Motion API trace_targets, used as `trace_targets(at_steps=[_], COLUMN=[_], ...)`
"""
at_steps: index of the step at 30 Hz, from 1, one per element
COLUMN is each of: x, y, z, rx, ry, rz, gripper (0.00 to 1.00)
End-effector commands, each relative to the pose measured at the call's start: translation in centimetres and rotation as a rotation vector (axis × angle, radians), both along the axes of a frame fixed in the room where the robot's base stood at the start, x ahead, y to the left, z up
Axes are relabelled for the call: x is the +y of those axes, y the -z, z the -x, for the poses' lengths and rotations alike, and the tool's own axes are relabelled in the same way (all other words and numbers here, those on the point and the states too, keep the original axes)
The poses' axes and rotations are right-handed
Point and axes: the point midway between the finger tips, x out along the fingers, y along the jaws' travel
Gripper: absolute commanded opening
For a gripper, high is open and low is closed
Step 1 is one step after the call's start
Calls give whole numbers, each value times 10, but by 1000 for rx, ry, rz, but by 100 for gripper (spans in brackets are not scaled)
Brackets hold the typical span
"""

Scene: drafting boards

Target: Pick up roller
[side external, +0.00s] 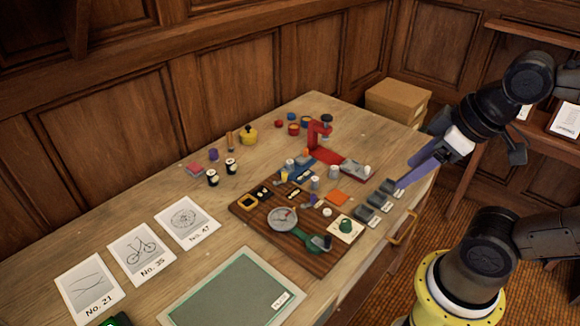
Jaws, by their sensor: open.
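I cannot tell for sure which small thing is the roller. Several small cylinders and parts lie on a dark wooden board (245,212) on the table, among them a grey cylinder (333,172) near its back edge. A green tool with a dark end (318,242) lies at the board's front right, beside a round dial (283,218). My gripper (405,173), with blue-purple fingers, is open and looks empty. It is to the right of the board, above the table's right side near several small dark blocks with labels (378,198).
A red clamp-like stand (322,152) rises behind the board. Small pots and jars (212,178) stand at the back left. Picture cards (141,248) and a green mat (225,300) lie at the front left. A cardboard box (397,100) stands beyond the table.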

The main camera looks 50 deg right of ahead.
Motion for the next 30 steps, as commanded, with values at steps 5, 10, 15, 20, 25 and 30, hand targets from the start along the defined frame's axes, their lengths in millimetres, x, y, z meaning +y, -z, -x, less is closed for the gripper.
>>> trace_targets(at_steps=[5,10,15,20,25,30], x=[0,-4,-14,-26,-44,-64], y=[-41,-82,-103,-99,-72,-20], z=[-21,-73,-142,-207,-273,-330], rx=[-38,-4,61,124,186,246], ry=[-330,-676,-993,-1233,-1434,-1565], rz=[180,364,500,567,589,555], gripper=[66,66,66,66,66,66])
